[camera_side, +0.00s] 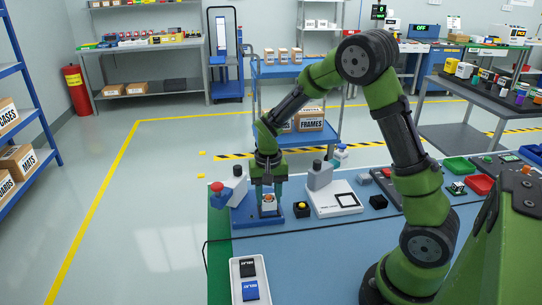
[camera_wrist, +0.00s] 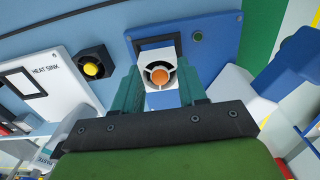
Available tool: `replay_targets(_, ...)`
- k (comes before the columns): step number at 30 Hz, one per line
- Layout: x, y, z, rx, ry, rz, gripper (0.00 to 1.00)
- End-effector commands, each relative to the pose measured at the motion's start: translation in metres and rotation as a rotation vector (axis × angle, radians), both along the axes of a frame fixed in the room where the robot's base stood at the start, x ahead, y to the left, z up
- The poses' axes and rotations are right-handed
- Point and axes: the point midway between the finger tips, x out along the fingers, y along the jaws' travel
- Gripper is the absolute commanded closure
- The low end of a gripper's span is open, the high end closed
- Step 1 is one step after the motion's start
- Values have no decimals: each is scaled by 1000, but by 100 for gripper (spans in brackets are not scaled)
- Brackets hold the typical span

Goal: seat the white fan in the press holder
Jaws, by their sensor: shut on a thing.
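The white fan (camera_wrist: 146,59) has an orange hub and sits between the two teal fingers of my gripper (camera_wrist: 158,84), which is shut on it. In the side view the fan (camera_side: 268,207) shows low between the fingertips of my gripper (camera_side: 268,198), over the blue press base. The press holder is a dark square frame (camera_wrist: 133,43) on the blue base (camera_wrist: 218,38). The fan overlaps part of the frame in the wrist view and covers some of it. I cannot tell whether the fan touches the holder.
A black fan with a yellow hub (camera_wrist: 92,64) lies beside the base. A white plate marked HEAT SINK (camera_wrist: 55,67) is left of it in the wrist view. The press's red knob (camera_side: 217,187) stands left of my gripper. A white tray (camera_side: 236,284) is at the front.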

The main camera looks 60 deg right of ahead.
Motion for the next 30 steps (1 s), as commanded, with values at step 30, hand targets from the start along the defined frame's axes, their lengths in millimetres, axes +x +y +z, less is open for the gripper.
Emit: replay_targets(30, 0, 0, -15, 0, 0, 0, 55)
